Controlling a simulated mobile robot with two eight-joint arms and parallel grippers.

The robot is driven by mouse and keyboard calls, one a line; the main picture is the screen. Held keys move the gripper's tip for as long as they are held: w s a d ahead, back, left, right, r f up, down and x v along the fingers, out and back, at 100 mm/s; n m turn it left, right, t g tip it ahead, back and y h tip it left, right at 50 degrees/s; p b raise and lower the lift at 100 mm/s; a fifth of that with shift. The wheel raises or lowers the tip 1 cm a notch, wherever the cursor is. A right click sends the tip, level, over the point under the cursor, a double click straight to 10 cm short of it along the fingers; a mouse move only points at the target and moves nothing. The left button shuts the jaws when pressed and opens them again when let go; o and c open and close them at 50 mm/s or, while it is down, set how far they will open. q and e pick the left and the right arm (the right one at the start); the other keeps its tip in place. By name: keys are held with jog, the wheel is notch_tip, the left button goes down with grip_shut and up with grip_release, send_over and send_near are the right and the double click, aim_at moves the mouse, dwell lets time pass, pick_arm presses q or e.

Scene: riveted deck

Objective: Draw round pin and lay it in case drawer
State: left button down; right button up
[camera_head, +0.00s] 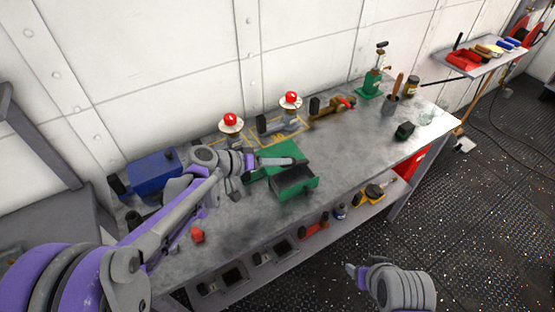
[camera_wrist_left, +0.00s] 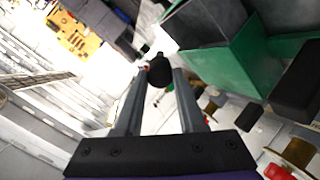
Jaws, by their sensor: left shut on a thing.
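The green case (camera_head: 272,153) stands on the metal bench, with its dark-lined drawer (camera_head: 313,184) pulled out toward the front. My left gripper (camera_head: 290,161) reaches in from the left over the drawer. It is shut on the round pin, whose black rounded end (camera_head: 301,162) sticks out past the fingertips. In the left wrist view, the black end (camera_wrist_left: 158,71) sits between the two grey fingertips (camera_wrist_left: 160,78), with the green drawer wall (camera_wrist_left: 243,62) beside it at the upper right. The pin's remaining length is hidden. My right gripper (camera_head: 354,271) is low, off the bench's front; its fingers are too small to judge.
Two red buttons on pale discs (camera_head: 230,121) (camera_head: 291,98) stand behind the case. A blue box (camera_head: 153,170) is at the left, a red knob (camera_head: 197,235) near the front edge, a green press (camera_head: 372,84) at the back. Bench right of the drawer is mostly clear.

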pick_arm(q)
jog(key=shift+f+b, duration=1.35)
jog(key=shift+f, duration=1.2)
pick_arm(e)
jog(key=shift+s+f, duration=0.3)
jog(key=shift+f, duration=0.7)
jog(key=shift+s+f, duration=0.3)
jog(key=shift+f, duration=0.65)
pick_arm(q)
jog(key=shift+c, duration=2.1)
grip_release()
jog(key=v, duration=1.1)
jog(key=shift+d, duration=0.15)
